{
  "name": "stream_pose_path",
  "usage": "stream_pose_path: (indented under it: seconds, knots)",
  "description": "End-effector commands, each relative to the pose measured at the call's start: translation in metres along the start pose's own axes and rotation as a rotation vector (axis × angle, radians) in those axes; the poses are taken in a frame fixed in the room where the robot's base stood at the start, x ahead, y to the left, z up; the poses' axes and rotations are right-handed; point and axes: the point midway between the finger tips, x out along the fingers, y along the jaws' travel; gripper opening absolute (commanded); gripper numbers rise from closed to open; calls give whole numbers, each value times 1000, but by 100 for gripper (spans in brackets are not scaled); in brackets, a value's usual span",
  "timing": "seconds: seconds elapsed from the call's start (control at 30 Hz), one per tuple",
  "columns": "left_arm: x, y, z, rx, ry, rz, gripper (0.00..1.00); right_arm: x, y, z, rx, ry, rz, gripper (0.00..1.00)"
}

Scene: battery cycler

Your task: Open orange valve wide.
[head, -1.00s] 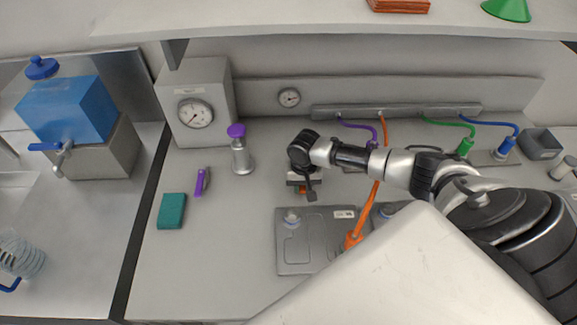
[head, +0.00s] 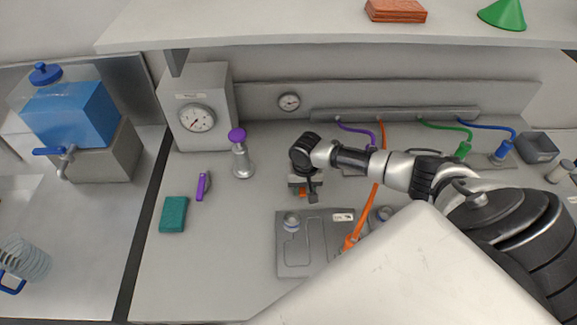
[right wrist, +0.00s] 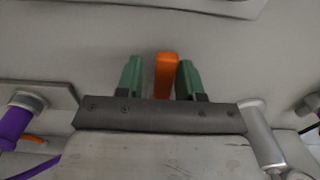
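An orange valve handle (right wrist: 166,76) stands upright between the two green fingertips of my right gripper (right wrist: 160,78) in the right wrist view. A gap shows between the handle and the left finger; the right finger is very close to the handle, and I cannot tell if it touches. The gripper is open around it. In the head view my right gripper (head: 303,187) points down at the bench behind the grey plate, and only a small orange bit of the valve (head: 302,193) shows under it. The valve's body is hidden. My left gripper is not in view.
A grey plate (head: 290,262) with an orange hose (head: 374,200) lies in front of the gripper. A purple-topped valve (head: 241,160), purple handle (head: 202,186) and teal block (head: 173,214) are to the left. A manifold rail (head: 400,113) runs behind. The bench's front left is clear.

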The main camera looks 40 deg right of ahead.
Motion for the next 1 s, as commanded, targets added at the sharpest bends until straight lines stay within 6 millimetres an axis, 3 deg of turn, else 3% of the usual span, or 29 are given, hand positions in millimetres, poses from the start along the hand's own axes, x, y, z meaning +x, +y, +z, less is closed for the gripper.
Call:
stream_pose_path:
  seconds: [0.03,0.1,0.37,0.63,1.0]
  knots:
    - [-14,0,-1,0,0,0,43,-14,0,0,0,0,0,37]
    - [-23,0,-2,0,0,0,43,-21,1,0,0,0,0,37]
    - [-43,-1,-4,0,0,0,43,-50,3,0,0,0,0,37]
    - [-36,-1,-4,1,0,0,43,-69,4,0,0,1,0,37]
    - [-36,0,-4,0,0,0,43,-70,3,0,0,0,0,37]
